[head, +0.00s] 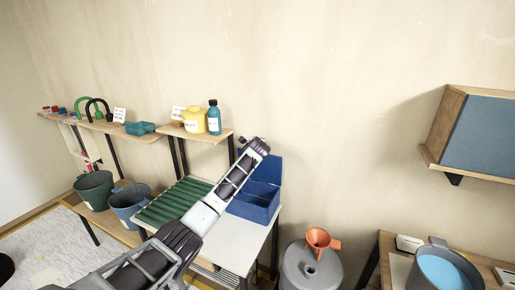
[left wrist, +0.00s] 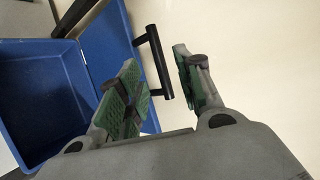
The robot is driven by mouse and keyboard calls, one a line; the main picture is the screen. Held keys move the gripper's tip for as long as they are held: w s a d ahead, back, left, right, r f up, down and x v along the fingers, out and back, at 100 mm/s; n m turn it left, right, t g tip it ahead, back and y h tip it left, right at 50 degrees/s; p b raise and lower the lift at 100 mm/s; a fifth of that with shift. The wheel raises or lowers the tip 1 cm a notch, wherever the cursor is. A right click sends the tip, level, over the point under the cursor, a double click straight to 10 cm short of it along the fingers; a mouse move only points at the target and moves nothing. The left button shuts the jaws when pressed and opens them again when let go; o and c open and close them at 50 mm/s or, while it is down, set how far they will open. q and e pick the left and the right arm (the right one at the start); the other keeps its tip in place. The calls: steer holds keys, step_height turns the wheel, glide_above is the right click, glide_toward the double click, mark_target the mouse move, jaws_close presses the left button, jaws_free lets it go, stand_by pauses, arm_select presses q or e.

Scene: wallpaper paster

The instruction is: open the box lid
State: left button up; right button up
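The blue box (head: 253,205) stands on the right part of a white-topped table. Its lid (head: 273,168) stands raised at the back, and the box's inside shows. In the left wrist view the box (left wrist: 38,95) is at the left, with the lid (left wrist: 105,42) beside it. A black bar handle (left wrist: 154,62) sticks out from the lid. My left gripper (left wrist: 157,60) is open, its green-padded fingers apart on either side of the handle; whether either touches it I cannot tell. In the head view the left gripper (head: 259,144) is small, above the box. My right gripper is out of view.
A green ribbed tray (head: 172,203) sits left of the box, under my left arm. A wooden shelf behind holds a teal bottle (head: 214,118) and a yellow jar (head: 194,121). A grey drum (head: 309,270) with an orange funnel (head: 318,238) stands to the right.

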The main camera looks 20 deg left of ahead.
arm_select(q)
steer(key=shift+v, duration=2.35)
